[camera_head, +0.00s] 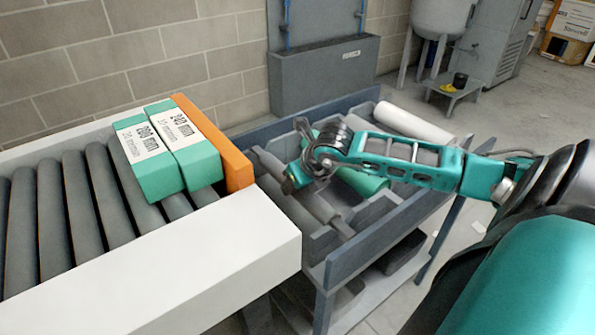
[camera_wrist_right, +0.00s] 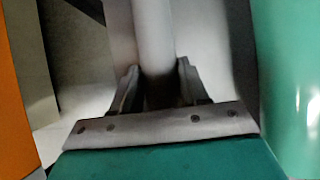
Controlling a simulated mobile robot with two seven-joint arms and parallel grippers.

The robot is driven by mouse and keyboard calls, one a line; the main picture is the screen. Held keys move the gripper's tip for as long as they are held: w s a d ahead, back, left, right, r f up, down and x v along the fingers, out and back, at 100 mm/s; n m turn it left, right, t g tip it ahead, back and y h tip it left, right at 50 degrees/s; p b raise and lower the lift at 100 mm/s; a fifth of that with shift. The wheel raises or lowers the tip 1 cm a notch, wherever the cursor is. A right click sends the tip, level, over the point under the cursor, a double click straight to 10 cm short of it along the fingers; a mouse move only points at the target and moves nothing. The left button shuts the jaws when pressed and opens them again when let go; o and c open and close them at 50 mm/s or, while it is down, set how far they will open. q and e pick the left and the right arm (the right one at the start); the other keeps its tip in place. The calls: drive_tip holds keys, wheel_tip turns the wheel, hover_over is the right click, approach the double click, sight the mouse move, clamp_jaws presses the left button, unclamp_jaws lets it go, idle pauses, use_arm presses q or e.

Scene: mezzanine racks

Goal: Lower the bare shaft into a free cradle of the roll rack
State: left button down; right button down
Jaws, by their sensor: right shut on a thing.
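The bare shaft (camera_head: 314,206) is a grey rod with narrower ends. It lies along the left part of the roll rack (camera_head: 345,255), low between the rack's walls. My right gripper (camera_head: 291,184) reaches in from the right and is shut on the shaft near its middle. In the right wrist view the shaft (camera_wrist_right: 152,40) runs up between the two fingers (camera_wrist_right: 155,88). Whether the shaft touches a cradle cannot be told. A green roll (camera_head: 362,182) lies in the rack to the right, partly behind my arm. My left gripper is out of view.
A roller conveyor (camera_head: 150,280) with a white side rail stands at left. Two green-and-white boxes (camera_head: 168,145) rest on it against an orange end stop (camera_head: 222,145). A white roll (camera_head: 415,122) lies at the rack's far right. The orange stop is close beside the shaft.

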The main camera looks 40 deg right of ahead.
drive_tip(key=shift+f, duration=0.15)
drive_tip(key=c, duration=0.9)
unclamp_jaws()
drive_tip(key=o, duration=0.4)
drive_tip(key=shift+f, duration=0.1)
drive_tip(key=shift+s, duration=0.1)
drive_tip(key=p+v, duration=0.3)
drive_tip(key=v, duration=0.8)
drive_tip(key=shift+a, duration=0.1)
drive_tip(key=shift+p+v, duration=0.55)
drive_tip(key=shift+v, duration=0.4)
